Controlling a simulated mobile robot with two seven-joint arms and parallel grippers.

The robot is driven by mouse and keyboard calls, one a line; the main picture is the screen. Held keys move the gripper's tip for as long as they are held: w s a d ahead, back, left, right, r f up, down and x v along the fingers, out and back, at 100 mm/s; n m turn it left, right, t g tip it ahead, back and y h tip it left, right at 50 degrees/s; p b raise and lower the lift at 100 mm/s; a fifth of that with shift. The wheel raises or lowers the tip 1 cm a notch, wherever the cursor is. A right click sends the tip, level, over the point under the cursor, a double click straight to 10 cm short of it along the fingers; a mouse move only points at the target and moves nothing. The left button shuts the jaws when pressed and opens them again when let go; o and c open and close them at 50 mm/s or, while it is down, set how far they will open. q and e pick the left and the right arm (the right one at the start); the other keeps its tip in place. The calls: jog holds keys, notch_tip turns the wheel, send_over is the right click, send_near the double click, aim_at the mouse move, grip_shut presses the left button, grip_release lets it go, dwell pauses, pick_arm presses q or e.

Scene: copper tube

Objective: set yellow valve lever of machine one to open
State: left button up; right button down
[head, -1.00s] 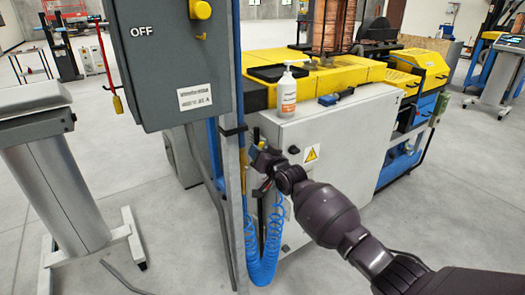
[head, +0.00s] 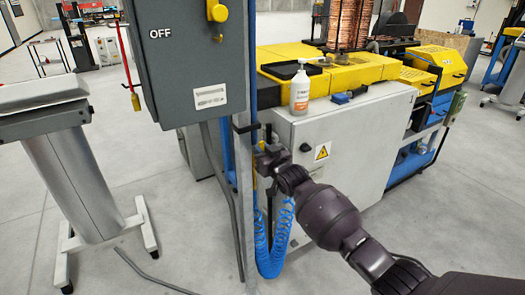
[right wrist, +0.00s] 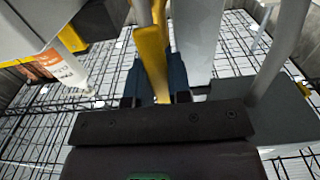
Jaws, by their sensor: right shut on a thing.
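The yellow valve lever (right wrist: 152,60) shows in the right wrist view as a yellow bar reaching down between my fingers. My right gripper (right wrist: 155,85) is shut on it, with one dark finger on each side. In the head view my right gripper (head: 268,160) is beside the grey upright post, in front of the light grey machine cabinet (head: 345,150). There the lever is mostly hidden by the gripper and post, so its angle is hard to tell. My left gripper is not in view.
A grey switch box (head: 185,60) marked OFF hangs on the post (head: 243,190) left of my gripper. A coiled blue hose (head: 272,262) hangs below it. A white bottle (head: 300,92) stands on the machine above. A grey pedestal (head: 75,175) stands at left.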

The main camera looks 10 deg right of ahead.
jog(key=c, duration=1)
grip_release()
jog(key=shift+c, duration=0.2)
jog(key=v, duration=1)
jog(key=shift+s, duration=0.4)
jog(key=shift+d, duration=0.1)
jog(key=s+d+f+m+g+h, duration=0.1)
jog(key=s+d+f+h, duration=0.1)
jog(key=s+f, duration=0.5)
jog(key=s+d+f+m+g+h, duration=0.1)
jog(key=s+d+f, duration=0.4)
jog(key=s, duration=1.1)
jog(key=s+d+f+m+g+h, duration=0.1)
jog(key=s+d+f+g+h, duration=0.2)
jog(key=s+f, duration=0.7)
jog(key=shift+s+d, duration=0.35)
jog(key=shift+s, duration=0.3)
